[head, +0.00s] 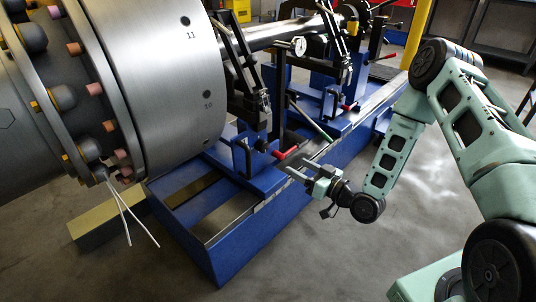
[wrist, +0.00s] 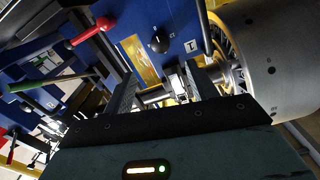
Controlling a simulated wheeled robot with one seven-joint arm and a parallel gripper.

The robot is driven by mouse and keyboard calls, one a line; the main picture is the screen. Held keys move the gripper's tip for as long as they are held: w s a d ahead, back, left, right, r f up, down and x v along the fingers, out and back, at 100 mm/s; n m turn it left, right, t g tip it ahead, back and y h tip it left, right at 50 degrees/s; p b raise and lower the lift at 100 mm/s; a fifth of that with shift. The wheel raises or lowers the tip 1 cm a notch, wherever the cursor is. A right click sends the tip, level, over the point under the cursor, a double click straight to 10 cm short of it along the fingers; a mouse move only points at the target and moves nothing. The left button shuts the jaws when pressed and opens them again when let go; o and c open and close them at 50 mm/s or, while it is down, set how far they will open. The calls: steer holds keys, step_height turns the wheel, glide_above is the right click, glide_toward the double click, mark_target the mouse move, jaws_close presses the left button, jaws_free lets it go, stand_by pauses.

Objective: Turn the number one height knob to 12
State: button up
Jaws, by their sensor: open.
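A round black knob (wrist: 158,43) with a small white mark sits on a blue panel in the wrist view. A white label reading 1 (wrist: 191,46) is on the panel to its right. The knob's scale and setting are too small to read. My gripper (head: 298,165) is in front of the near blue pedestal (head: 262,176) in the head view. In the wrist view, my gripper (wrist: 162,80) has its two dark fingers apart, with nothing held between them. The knob appears beyond the fingertips, apart from them.
A red-handled lever (head: 286,153) sticks out close to my gripper; its red grip (wrist: 96,30) is left of the knob in the wrist view. The large steel rotor (head: 170,70) fills the left. A green-handled rod (wrist: 50,82) also shows. Open floor lies at front right.

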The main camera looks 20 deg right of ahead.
mark_target(265, 148)
steer(key=b+x, duration=0.3)
steer(key=x, duration=1)
steer(key=shift+a, duration=0.1)
steer(key=c, duration=1)
